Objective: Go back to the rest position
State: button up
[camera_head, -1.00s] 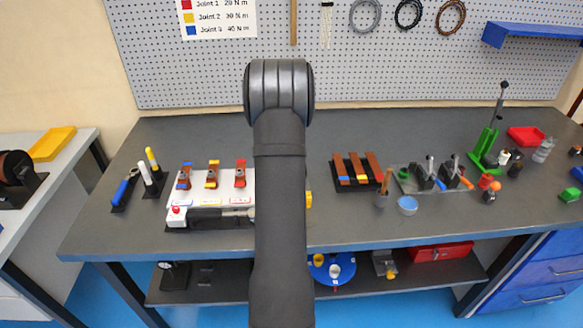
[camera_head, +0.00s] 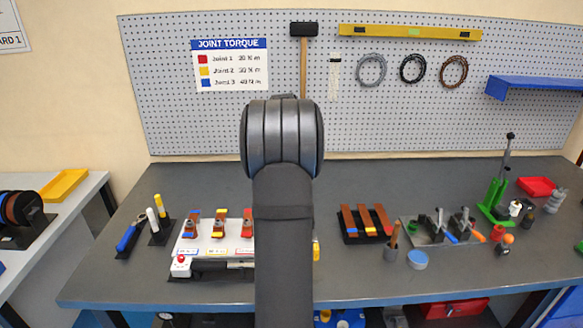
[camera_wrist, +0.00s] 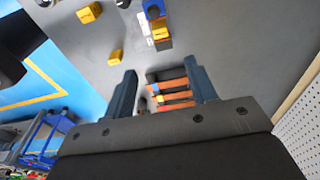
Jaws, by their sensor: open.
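My gripper (camera_wrist: 163,95) shows in the wrist view with its two dark fingers spread apart and nothing between them. It is above the bench, and copper bars in a dark rack (camera_wrist: 172,88) lie below and beyond the fingers. In the head view my arm stands upright in the middle and hides the gripper. The rack of copper bars (camera_head: 366,224) also shows there, right of my arm. A white fixture board (camera_head: 217,243) with copper pieces marked blue, yellow and red is left of my arm, its right part hidden.
The dark workbench (camera_head: 400,178) is clear toward the back. Clamps on a grey plate (camera_head: 443,232), a green hand-lever tool (camera_head: 495,195) and a red tray (camera_head: 537,186) stand at the right. A torque chart (camera_head: 230,66) and hammer (camera_head: 304,60) hang on the pegboard.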

dwell(0.3)
jog(key=f, duration=0.5)
jog(key=d+f, duration=0.1)
jog(key=f, duration=0.5)
jog(key=d+f, duration=0.1)
jog(key=f, duration=0.5)
jog(key=shift+f, duration=0.15)
